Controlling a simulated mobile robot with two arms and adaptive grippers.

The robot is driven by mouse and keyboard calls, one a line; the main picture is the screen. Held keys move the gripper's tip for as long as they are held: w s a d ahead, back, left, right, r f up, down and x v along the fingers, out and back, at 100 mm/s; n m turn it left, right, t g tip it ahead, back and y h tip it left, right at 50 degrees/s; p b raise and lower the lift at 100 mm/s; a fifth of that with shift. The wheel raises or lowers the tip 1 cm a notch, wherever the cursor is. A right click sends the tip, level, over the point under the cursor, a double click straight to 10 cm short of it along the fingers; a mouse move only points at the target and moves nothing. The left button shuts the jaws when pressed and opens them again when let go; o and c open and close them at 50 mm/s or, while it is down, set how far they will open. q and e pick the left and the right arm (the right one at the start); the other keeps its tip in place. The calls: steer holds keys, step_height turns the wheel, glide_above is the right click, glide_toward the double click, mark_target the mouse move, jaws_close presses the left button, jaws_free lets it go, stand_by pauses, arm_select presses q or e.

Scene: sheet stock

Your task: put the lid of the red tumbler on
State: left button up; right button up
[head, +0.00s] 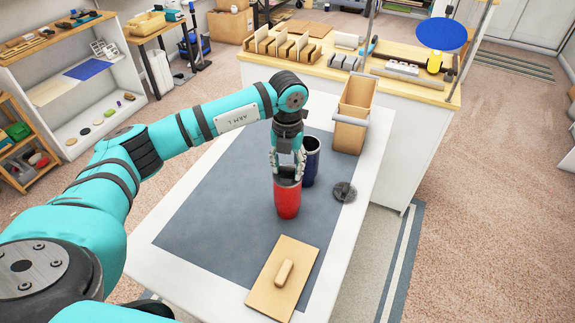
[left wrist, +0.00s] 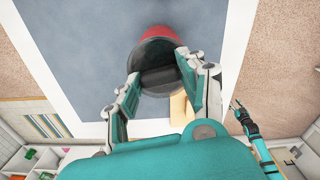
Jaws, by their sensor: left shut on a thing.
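The red tumbler (head: 288,200) stands upright on the grey-blue mat. My left gripper (head: 288,170) points down right above its mouth and is shut on a dark lid with a raised bar. In the left wrist view the dark lid (left wrist: 148,58) shows between the fingers (left wrist: 158,80), with the red tumbler (left wrist: 154,31) behind it. The lid is at or just over the rim; I cannot tell whether it is seated. My right gripper (left wrist: 238,106) shows small at the right of the wrist view; its jaws are unclear.
A dark blue tumbler (head: 311,160) stands close behind the red one. A dark grey disc (head: 345,191) lies to the right. A wooden board with a handle (head: 262,288) lies in front. A tan bin (head: 351,118) stands behind. The mat's left side (head: 215,205) is clear.

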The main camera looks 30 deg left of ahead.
arm_select(q)
steer(key=o, duration=1.7)
steer(key=shift+o, duration=0.2)
steer(key=shift+r, duration=0.15)
steer(key=shift+r+p, duration=2.15)
steer(key=shift+r, duration=1.25)
steer(key=shift+f, duration=0.1)
